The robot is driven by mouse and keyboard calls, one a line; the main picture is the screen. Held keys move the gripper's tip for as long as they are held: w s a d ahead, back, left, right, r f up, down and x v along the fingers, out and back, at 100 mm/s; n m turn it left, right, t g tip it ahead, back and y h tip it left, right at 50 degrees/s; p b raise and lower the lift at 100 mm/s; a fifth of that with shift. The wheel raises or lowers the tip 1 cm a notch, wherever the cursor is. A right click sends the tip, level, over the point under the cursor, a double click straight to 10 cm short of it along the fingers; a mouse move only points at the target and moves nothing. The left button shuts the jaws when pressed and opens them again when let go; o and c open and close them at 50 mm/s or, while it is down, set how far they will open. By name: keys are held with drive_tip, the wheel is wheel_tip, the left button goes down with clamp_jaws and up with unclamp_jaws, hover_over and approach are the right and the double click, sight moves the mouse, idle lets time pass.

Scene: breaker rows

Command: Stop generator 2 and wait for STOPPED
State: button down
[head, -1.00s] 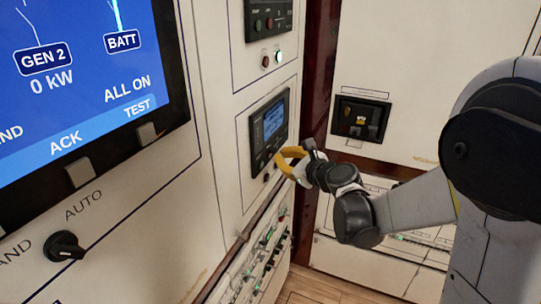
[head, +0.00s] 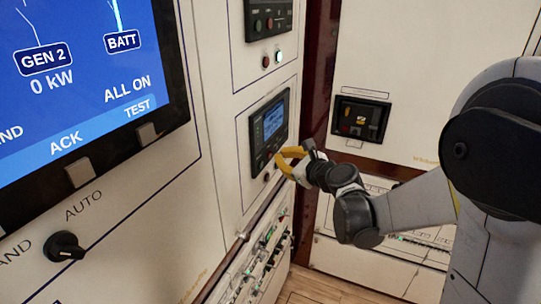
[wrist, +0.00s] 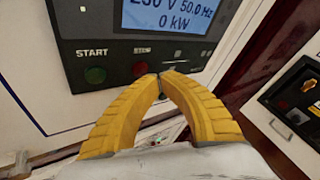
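The generator control panel (head: 270,130) is a black unit with a blue display on the white cabinet wall. In the wrist view its display (wrist: 168,14) reads 230 V, 50.0 Hz and 0 kW. A green button (wrist: 95,75) sits under the label START. A red button (wrist: 140,69) is to its right, under a blurred label. My gripper (wrist: 160,76) has its yellow fingertips together, just right of the red button at the panel's lower edge. Contact cannot be told. In the head view my gripper (head: 293,158) is at the panel's lower right. The large screen (head: 80,70) shows GEN 2 at 0 kW.
A rotary knob (head: 65,246) marked AUTO is at the lower left. Another control panel (head: 268,18) with lit lamps is above. A dark recessed unit (head: 360,118) is on the right-hand cabinet. A row of breakers (head: 262,258) lies below my gripper.

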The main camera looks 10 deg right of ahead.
drive_tip(key=shift+w+a, duration=0.1)
drive_tip(key=shift+w+a, duration=0.15)
drive_tip(key=shift+a, duration=0.1)
drive_tip(key=shift+w+a, duration=0.3)
drive_tip(key=shift+a, duration=0.05)
idle(0.9)
idle(0.3)
drive_tip(key=shift+s+d, duration=0.55)
drive_tip(key=shift+d, duration=0.15)
drive_tip(key=s+d, duration=0.1)
drive_tip(key=d, duration=0.1)
drive_tip(key=s+d, duration=0.2)
idle(0.3)
drive_tip(key=shift+a, duration=0.1)
idle(0.4)
